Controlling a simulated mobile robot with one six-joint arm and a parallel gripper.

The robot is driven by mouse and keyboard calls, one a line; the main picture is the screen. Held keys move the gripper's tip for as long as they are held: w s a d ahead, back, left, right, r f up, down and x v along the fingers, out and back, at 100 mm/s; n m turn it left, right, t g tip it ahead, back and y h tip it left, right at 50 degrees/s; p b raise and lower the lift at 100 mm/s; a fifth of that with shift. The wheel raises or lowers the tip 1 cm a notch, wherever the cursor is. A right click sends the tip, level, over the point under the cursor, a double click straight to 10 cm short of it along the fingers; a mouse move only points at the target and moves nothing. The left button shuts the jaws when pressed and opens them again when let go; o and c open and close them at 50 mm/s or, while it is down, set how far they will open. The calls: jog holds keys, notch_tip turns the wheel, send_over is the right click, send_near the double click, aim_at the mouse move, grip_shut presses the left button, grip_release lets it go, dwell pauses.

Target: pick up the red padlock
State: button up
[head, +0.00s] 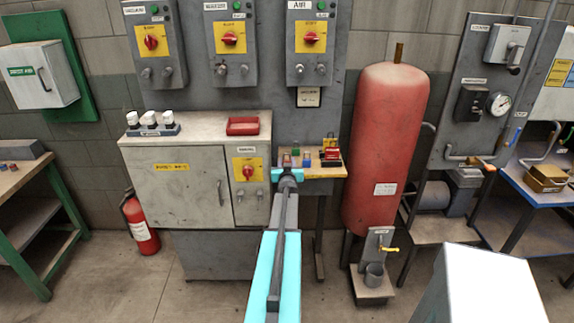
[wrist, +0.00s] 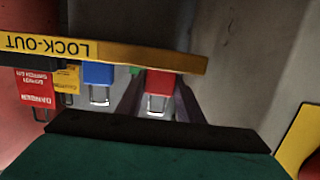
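The red padlock (wrist: 160,84) is near the middle of the wrist view, its metal shackle pointing down in that inverted picture. In the head view a small red shape (head: 287,160), apparently this padlock, sits at the left end of a small shelf. My gripper (head: 289,172) is at that end of the shelf. In the wrist view two dark fingers flank the padlock, with a gap on its left side. The gripper (wrist: 160,100) looks open. The yellow shelf edge hides the fingertips and part of the padlock.
A blue padlock (wrist: 98,75) is left of the red one in the wrist view, with red tags (wrist: 36,88) beyond. The yellow-edged shelf (head: 322,171) adjoins a grey cabinet (head: 180,185). A red tank (head: 388,150) stands to the right.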

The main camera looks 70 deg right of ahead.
aim_at(286, 161)
jog(key=c, duration=0.6)
jog(key=shift+o, duration=0.2)
jog(key=shift+r, duration=0.1)
jog(key=shift+r+p, duration=1)
jog(key=shift+r, duration=0.55)
jog(key=shift+a+r, duration=0.2)
jog(key=shift+r, duration=0.05)
jog(key=w+a+f+b+v, duration=0.1)
jog(key=b+v, duration=0.1)
jog(key=v, duration=1.3)
jog(key=shift+w+a+b, duration=0.15)
jog(key=shift+w+b, duration=0.15)
jog(key=shift+b, duration=0.1)
